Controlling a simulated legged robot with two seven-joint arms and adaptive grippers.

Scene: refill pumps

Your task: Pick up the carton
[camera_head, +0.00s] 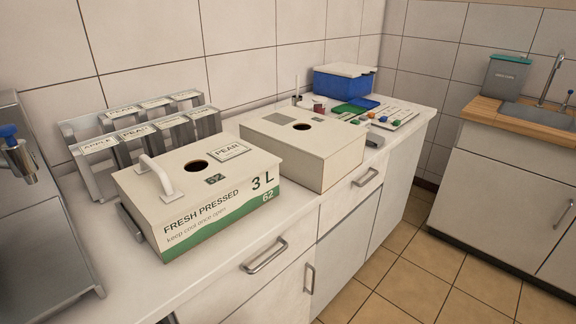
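A white carton (215,222) with a green lower band stands on the counter in the front middle. It reads "FRESH PRESSED", "3 L" and "62", and has a "PEAR" label on top. Its top has a round dark hole and a white handle (158,176) near its left end. A second, plain off-white box (335,168) with a round hole and a grey patch on top stands behind it to the right. Neither of my grippers is in view, and nothing is seen touching the carton.
A metal rack (85,172) with labelled holders stands behind the carton. A steel dispenser with a blue-topped tap (18,150) is at the far left. A blue bin (343,84) and small coloured parts lie at the counter's far end. A sink unit (500,185) stands across the floor.

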